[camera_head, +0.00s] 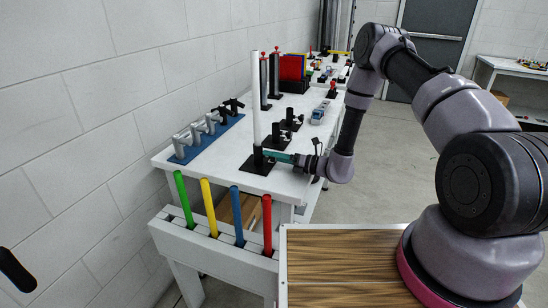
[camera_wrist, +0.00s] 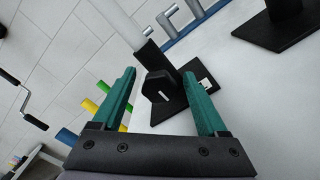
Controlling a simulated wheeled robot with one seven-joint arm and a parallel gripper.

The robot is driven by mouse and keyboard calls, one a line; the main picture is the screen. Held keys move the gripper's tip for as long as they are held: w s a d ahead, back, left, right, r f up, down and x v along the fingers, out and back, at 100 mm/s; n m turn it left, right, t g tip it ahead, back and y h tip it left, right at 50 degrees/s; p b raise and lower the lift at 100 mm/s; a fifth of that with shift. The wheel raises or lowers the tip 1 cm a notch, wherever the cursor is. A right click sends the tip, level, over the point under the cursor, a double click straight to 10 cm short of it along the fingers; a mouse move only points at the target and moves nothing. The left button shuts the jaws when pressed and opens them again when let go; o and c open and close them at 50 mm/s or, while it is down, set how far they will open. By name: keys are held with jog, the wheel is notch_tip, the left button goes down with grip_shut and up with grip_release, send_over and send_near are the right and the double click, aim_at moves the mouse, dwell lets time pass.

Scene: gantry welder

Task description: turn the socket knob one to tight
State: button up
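The nearest black socket (camera_head: 258,160) stands on the white table and holds an upright white pole (camera_head: 256,95). In the wrist view its square base plate (camera_wrist: 172,106) and black knob (camera_wrist: 158,88) show; the knob has a pale slot-like mark on its face. My gripper (camera_wrist: 160,73) has teal fingers spread apart, with the knob in the gap between them as seen from the wrist. Contact with the knob cannot be told. In the head view my gripper (camera_head: 278,157) reaches the socket from the right, and the knob is hidden.
Two more black sockets (camera_head: 275,139) (camera_head: 291,122) stand behind on the white table (camera_head: 228,160). A blue rail (camera_head: 207,139) with grey and black clamps lies left by the wall. Green, yellow, blue and red rods (camera_head: 267,222) stand in a white rack in front.

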jog(key=shift+d, duration=0.15)
jog(key=v, duration=1)
jog(key=shift+s+d, duration=0.15)
jog(key=shift+d, duration=0.1)
jog(key=s+d+r+n+g+h, duration=0.15)
jog(key=s+r+n+g, duration=0.25)
jog(key=r+n, duration=0.6)
jog(key=s+r+n+g+h, duration=0.35)
jog(key=r+n, duration=0.25)
jog(key=r, duration=0.9)
jog(key=s+d+r+n+t+h, duration=0.8)
jog(key=s+d+r+n+h, duration=0.2)
jog(key=s+d+r, duration=0.5)
notch_tip(320, 180, up, 3)
jog(key=shift+s+r+n, duration=0.25)
jog(key=shift+s+n, duration=0.1)
jog(key=shift+n, duration=0.05)
